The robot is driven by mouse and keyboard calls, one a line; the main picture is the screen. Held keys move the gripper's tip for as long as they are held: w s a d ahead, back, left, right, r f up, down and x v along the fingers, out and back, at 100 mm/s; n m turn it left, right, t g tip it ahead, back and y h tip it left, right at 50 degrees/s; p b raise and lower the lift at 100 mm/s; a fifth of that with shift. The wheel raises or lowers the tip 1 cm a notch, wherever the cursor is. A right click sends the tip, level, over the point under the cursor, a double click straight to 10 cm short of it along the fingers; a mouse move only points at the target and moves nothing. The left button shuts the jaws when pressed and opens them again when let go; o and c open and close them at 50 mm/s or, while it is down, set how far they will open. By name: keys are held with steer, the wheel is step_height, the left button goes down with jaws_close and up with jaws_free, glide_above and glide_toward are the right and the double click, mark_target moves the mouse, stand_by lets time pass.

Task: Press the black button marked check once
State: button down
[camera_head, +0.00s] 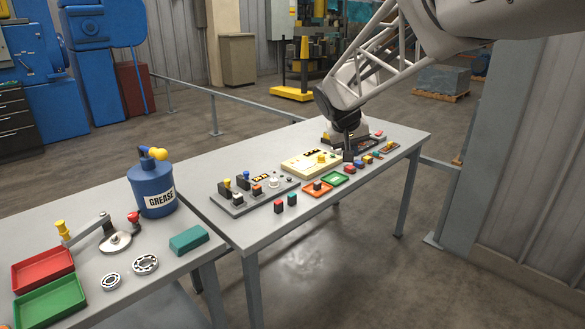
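My gripper (348,154) points down over the right-hand table, just right of the cream panel. It shows as a small dark shape, and I cannot tell whether its fingers are open or shut, or whether it touches anything. A grey panel (238,208) with several coloured knobs and blocks lies at the table's left. The cream panel (297,166) has dark markings and a yellow knob. A dark panel (364,146) lies behind my gripper and is partly hidden by it. No lettering on the panels is readable, so I cannot make out which part is the black button marked check.
An orange tray (309,193), a green tray (341,180) and several small coloured blocks line the table's front. The left table holds a blue grease can (146,178), a crank, bearing rings, a teal block (189,239) and red and green trays.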

steer(key=w+a+f, duration=0.1)
steer(key=w+a, duration=0.1)
steer(key=w, duration=0.4)
steer(key=w+a+f, duration=0.2)
steer(key=w, duration=0.5)
steer(key=n+t+h, duration=0.2)
steer(key=t, duration=0.2)
glide_above(288, 178)
step_height(288, 178, down, 16)
steer(key=shift+r, duration=0.2)
steer(key=shift+f, duration=4.35)
steer(key=shift+f, duration=0.15)
steer(key=shift+f, duration=0.3)
steer(key=shift+f+g, duration=0.3)
steer(key=shift+f, duration=0.3)
